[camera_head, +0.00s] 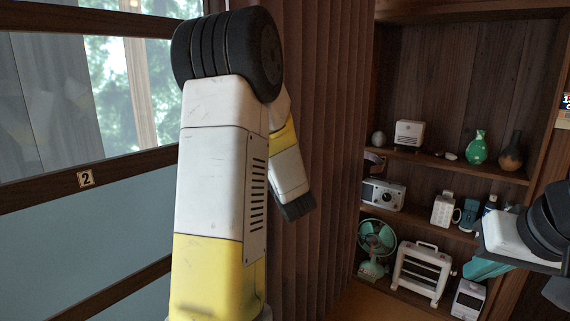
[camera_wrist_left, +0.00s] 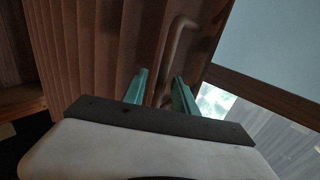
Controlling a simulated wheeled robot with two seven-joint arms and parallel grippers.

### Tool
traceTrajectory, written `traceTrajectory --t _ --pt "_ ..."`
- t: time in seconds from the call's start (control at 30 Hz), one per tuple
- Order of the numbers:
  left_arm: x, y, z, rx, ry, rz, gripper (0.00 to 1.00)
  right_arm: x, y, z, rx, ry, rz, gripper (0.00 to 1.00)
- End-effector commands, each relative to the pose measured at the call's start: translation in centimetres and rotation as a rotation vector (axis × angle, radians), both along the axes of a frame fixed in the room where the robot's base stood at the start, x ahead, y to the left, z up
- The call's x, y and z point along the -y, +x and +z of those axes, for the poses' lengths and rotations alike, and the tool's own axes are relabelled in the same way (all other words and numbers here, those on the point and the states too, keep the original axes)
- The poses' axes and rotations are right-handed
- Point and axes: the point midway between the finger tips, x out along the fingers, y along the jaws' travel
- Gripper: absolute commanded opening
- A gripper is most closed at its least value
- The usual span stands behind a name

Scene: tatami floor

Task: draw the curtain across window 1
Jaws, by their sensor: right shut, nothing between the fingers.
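The brown pleated curtain (camera_head: 325,120) hangs in the middle of the head view, partly behind my left arm. My right gripper (camera_head: 487,268) is shut and empty at the right, before the shelves.
A wooden shelf unit (camera_head: 455,60) stands right of the curtain. It holds a green vase (camera_head: 477,147), a radio (camera_head: 383,194), a green fan (camera_head: 376,240), a white heater (camera_head: 423,270) and other small things. My right arm is close in front of it.

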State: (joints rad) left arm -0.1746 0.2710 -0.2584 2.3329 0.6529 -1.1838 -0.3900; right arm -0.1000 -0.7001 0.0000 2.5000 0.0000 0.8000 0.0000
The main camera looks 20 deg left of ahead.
Motion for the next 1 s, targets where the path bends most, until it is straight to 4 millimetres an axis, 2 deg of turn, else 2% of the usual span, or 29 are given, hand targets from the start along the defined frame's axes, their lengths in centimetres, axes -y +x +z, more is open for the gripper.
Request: traceTrajectory --t 0.13,0.33,0.83,0.93,1.0 --pt "1.7 -2.0 0.0 0.001 -0.001 -0.003 0.34 0.0 0.0 0.0 0.0 0.0 0.0 0.0" --pt "2.7 -3.3 0.0 0.001 0.001 -0.001 0.34 0.0 0.0 0.0 0.0 0.0 0.0 0.0" --pt "2.9 -3.4 0.0 -0.001 -0.008 -0.009 0.34 0.0 0.0 0.0 0.0 0.0 0.0 0.0" --pt "3.8 -3.1 0.2 -0.011 -0.06 -0.062 0.34 0.0 0.0 0.0 0.0 0.0 0.0 0.0" --pt "5.1 -2.8 0.5 -0.028 -0.126 -0.134 0.34 0.0 0.0 0.0 0.0 0.0 0.0 0.0"
